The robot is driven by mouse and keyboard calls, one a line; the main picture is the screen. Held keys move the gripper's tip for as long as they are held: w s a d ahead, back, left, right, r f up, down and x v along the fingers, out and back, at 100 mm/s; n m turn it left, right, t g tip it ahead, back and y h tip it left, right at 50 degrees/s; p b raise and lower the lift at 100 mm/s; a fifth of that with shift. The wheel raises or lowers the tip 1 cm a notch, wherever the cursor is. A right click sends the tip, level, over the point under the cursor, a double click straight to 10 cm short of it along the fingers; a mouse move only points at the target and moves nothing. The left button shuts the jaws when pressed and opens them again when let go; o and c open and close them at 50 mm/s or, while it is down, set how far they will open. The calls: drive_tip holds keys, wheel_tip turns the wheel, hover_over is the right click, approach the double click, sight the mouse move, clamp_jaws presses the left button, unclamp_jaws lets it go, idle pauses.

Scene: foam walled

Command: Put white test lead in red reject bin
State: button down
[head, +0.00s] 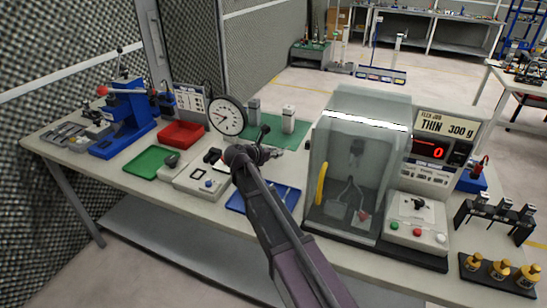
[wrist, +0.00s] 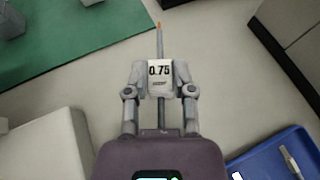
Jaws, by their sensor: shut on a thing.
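My gripper (head: 262,152) is over the middle of the bench; it also shows in the wrist view (wrist: 160,80). It is shut on a white test lead (wrist: 160,78) whose white body is marked 0.75. A thin grey probe with an orange tip points away from the fingers. In the head view the lead is too small to make out clearly. The red reject bin (head: 181,134) stands on the bench to the left of my gripper, behind the green tray; what lies inside it cannot be seen.
A green tray (head: 150,161), a white control box (head: 201,181) and a blue tray (head: 238,205) line the front. A round dial (head: 227,117) stands between the bin and the green mat (head: 272,132). A clear-walled tester (head: 340,215) is to the right.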

sight(274, 161)
drive_tip(key=shift+w+a+f, duration=0.1)
drive_tip(key=shift+w+a, duration=0.05)
drive_tip(key=shift+w, duration=0.6)
drive_tip(key=shift+w+a+f, duration=0.1)
drive_tip(key=shift+w+a, duration=0.05)
drive_tip(key=shift+w, duration=0.55)
drive_tip(key=shift+f+b, duration=1.7)
drive_tip(key=shift+b, duration=0.15)
drive_tip(key=shift+f, duration=0.2)
drive_tip(key=shift+c, duration=2.3)
unclamp_jaws()
drive_tip(key=shift+r, duration=0.2)
